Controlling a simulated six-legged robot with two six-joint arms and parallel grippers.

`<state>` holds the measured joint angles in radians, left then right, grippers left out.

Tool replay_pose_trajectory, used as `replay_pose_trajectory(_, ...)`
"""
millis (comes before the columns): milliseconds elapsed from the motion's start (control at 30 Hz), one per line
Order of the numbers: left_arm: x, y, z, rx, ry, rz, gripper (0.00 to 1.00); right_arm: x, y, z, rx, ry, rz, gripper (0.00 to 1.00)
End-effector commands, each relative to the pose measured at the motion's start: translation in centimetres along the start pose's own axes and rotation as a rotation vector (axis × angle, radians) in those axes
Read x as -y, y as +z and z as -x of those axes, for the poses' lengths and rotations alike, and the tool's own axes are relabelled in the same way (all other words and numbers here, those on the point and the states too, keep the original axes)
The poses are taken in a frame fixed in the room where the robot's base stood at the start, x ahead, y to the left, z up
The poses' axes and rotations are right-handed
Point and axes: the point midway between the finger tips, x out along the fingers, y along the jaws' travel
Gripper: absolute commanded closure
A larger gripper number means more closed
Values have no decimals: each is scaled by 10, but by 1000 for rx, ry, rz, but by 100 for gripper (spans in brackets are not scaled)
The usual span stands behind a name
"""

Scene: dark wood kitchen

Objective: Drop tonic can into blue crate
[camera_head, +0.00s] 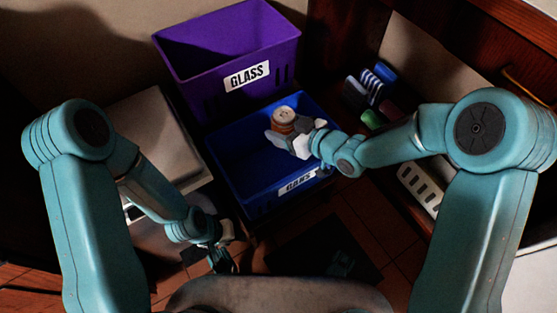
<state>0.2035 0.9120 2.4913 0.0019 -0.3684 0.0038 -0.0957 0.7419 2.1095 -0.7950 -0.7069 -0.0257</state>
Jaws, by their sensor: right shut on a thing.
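The can (284,121), orange-brown with a pale top, is held upright in my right gripper (283,136). The can is over the blue crate (228,165), which carries a label reading "CANS" on its front. My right gripper is shut on the can, and its fingers partly cover the can's lower side. My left gripper (222,258) hangs low, in front of the blue crate and to its left. It is dark and small there, and I cannot tell whether its jaws are open or shut.
A purple crate (200,55) labelled "GLASS" stands behind the blue crate. A pale box-like unit (150,130) stands left of it. Several coloured items (372,88) lie to the right, near a white slotted rack (419,189). A dark mat (310,255) lies on the tiled floor in front.

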Motion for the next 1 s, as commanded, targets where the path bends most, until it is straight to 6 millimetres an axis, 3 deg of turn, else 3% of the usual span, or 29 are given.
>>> replay_pose_trajectory(67,0,0,1,0,0,0,57,0,-1,0,0,0,0,65)
replay_pose_trajectory(100,0,0,1,0,0,0,57,0,-1,0,0,0,0,26)
replay_pose_trajectory(167,0,0,1,0,0,0,57,0,-1,0,0,0,0,7)
replay_pose_trajectory(200,0,0,1,0,0,0,57,0,-1,0,0,0,0,3)
replay_pose_trajectory(567,-2,2,4,6,0,1,57,0,-2,8,1,1,-1,3)
replay_pose_trajectory(667,-4,5,11,18,-1,3,57,-1,-4,25,0,2,-1,3)
replay_pose_trajectory(1000,-17,12,36,39,1,-12,57,-1,-5,115,1,4,-3,3)
